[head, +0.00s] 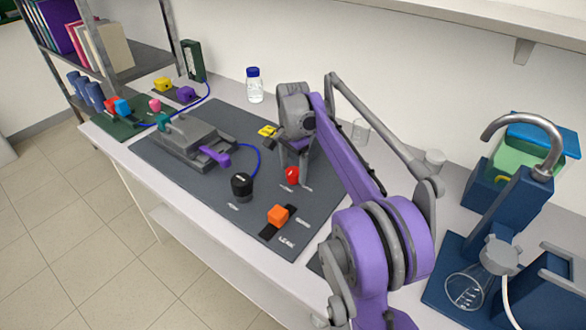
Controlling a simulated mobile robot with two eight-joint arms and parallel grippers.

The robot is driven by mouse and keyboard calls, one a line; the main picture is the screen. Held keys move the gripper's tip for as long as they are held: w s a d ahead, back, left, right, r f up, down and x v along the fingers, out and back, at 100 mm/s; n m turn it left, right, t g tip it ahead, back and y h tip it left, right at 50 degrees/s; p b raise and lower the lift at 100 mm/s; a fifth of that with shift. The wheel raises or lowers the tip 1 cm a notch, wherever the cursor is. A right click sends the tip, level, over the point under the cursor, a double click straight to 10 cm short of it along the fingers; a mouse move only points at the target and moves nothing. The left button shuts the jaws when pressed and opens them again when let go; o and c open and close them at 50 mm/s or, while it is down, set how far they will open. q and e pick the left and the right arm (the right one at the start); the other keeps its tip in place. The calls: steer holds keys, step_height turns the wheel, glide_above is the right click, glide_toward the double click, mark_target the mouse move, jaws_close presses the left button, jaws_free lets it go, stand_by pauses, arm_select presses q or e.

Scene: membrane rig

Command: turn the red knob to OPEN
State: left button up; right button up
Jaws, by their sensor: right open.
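The red knob (292,175) stands on the dark grey rig plate (180,176), right of the middle. Small white lettering lies around its base, too small to read, so its setting cannot be told. My right gripper (290,160) is directly above and behind the knob, pointing down. It is open, and its fingers are partly hidden by my own arm and the knob. Whether a finger touches the knob cannot be told. My left gripper is not in view.
A black knob (242,186) and an orange block-shaped switch (278,215) sit nearby on the plate. A grey clamp device with a purple lever (216,157) is at left. A bottle (254,85) and beaker (360,130) stand behind. A blue stand (490,225) is at right.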

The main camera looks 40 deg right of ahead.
jaws_close()
stand_by(0.4)
steer(key=shift+n, duration=0.3)
steer(key=n+p, duration=0.1)
steer(key=n, duration=0.2)
steer(key=n+p, duration=0.1)
steer(key=n, duration=0.3)
steer(key=shift+n+p, duration=0.3)
steer(key=shift+n, duration=0.1)
steer(key=n, duration=0.4)
steer(key=shift+n+p, duration=0.3)
steer(key=shift+p, duration=0.1)
steer(key=n, duration=0.4)
steer(key=shift+n+p, duration=0.3)
steer(key=shift+n, duration=0.1)
